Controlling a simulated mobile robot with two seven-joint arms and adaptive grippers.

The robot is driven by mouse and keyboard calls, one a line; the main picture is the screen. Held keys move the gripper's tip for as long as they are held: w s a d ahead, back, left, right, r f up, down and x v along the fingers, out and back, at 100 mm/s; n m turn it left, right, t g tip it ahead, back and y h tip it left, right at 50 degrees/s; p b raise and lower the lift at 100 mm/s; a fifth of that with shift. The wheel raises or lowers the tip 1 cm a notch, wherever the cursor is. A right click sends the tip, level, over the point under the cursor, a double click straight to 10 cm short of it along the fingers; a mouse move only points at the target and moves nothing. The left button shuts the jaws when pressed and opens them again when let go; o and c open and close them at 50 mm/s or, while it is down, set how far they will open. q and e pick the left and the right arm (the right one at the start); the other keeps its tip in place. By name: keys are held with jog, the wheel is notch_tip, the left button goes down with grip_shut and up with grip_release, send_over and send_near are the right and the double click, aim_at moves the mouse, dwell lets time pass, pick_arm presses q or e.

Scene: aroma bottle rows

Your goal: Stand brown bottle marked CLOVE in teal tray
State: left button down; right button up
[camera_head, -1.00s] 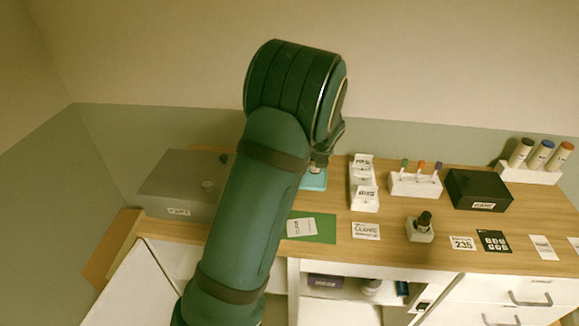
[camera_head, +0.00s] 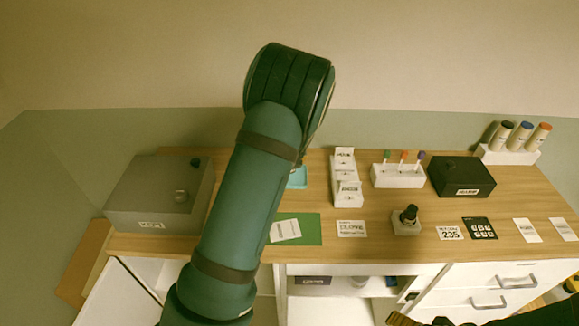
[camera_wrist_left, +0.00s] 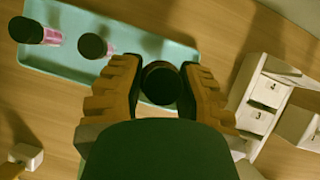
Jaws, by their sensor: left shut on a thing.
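My left gripper (camera_wrist_left: 160,88) is shut on a bottle with a round dark cap (camera_wrist_left: 161,80), seen from above in the left wrist view. Its label and body are hidden, so I cannot read CLOVE on it. The bottle is over the right end of the teal tray (camera_wrist_left: 60,75); I cannot tell whether it touches the tray floor. In the head view the tray (camera_head: 298,179) is mostly hidden behind my left arm, as are the left gripper and bottle. Part of what looks like my right gripper (camera_head: 398,319) shows at the bottom edge, its jaws unclear.
Two pink bottles with dark caps (camera_wrist_left: 38,32) (camera_wrist_left: 95,46) stand in the tray's left part. A white stepped holder (camera_head: 345,180) is just right of the tray. A grey box (camera_head: 150,195) is at left.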

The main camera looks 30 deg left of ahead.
pick_arm(q)
jog(key=shift+f, duration=1.75)
jog(key=c, duration=0.7)
grip_release()
jog(key=v, duration=1.2)
jog(key=shift+p, duration=0.35)
